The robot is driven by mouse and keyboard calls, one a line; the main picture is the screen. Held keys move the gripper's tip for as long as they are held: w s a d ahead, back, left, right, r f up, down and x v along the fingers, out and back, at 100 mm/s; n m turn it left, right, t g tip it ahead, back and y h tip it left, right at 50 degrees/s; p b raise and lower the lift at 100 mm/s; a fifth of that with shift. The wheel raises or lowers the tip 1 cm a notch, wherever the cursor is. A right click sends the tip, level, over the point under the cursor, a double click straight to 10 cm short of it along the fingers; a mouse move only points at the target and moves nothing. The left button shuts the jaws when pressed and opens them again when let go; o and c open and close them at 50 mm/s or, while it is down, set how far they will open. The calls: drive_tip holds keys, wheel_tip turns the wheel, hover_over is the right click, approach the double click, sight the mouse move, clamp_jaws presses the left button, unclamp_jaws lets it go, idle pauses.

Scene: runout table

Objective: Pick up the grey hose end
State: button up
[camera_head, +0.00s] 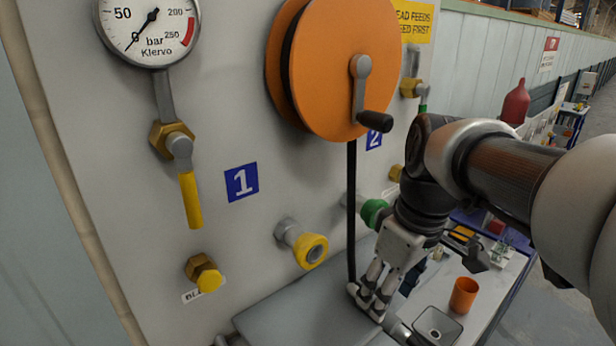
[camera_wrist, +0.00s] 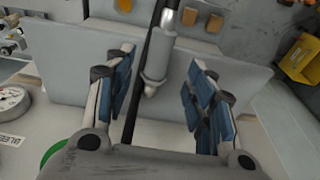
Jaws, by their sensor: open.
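The grey hose end (camera_wrist: 157,55) is a grey cylinder with a narrower tip. In the wrist view it lies between the two blue-padded fingers of my gripper (camera_wrist: 162,92), with clear gaps on both sides. The fingers are open and do not appear to touch it. In the head view my gripper (camera_head: 367,300) points down beside the black hose (camera_head: 351,210), low over the grey board. A grey cylindrical part (camera_head: 398,329) shows just in front of the fingers there; I cannot tell whether it is the hose end.
The hose hangs from an orange reel (camera_head: 340,65) on the panel. A yellow-ringed port (camera_head: 311,251) and a green coupling (camera_head: 374,212) stick out nearby. An orange cup (camera_head: 463,295) and a small metal tray (camera_head: 436,326) stand to the right of my gripper.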

sight(391, 323)
drive_tip(key=f, duration=0.3)
drive_tip(key=w+f, duration=0.1)
drive_tip(key=f, duration=0.1)
drive_tip(key=shift+a, duration=0.3)
drive_tip(key=shift+c, duration=0.2)
drive_tip(key=shift+r, duration=0.1)
clamp_jaws()
